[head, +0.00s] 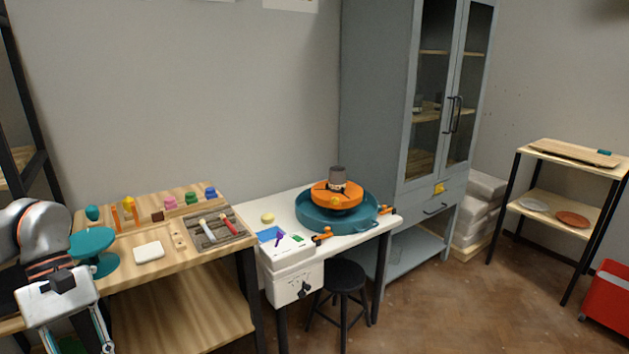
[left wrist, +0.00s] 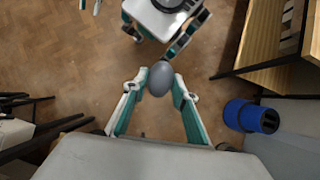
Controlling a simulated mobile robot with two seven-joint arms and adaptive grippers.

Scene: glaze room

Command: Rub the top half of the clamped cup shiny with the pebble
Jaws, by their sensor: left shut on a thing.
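The cup (head: 337,172) is small and dark grey, and stands on an orange wheel disc (head: 322,191) inside a teal basin (head: 310,222) on the white table. Orange pieces sit at the cup's foot; its surface finish is too small to judge. My left gripper (head: 76,344) is at the lower left of the head view, in front of the wooden bench and well away from the cup. In the left wrist view my left gripper (left wrist: 158,88) is shut on the pebble (left wrist: 160,78), a smooth grey oval between the fingertips. The floor shows beneath it.
A black stool (head: 344,276) stands before the white table (head: 290,207). A blue bin (left wrist: 250,117) stands on the floor.

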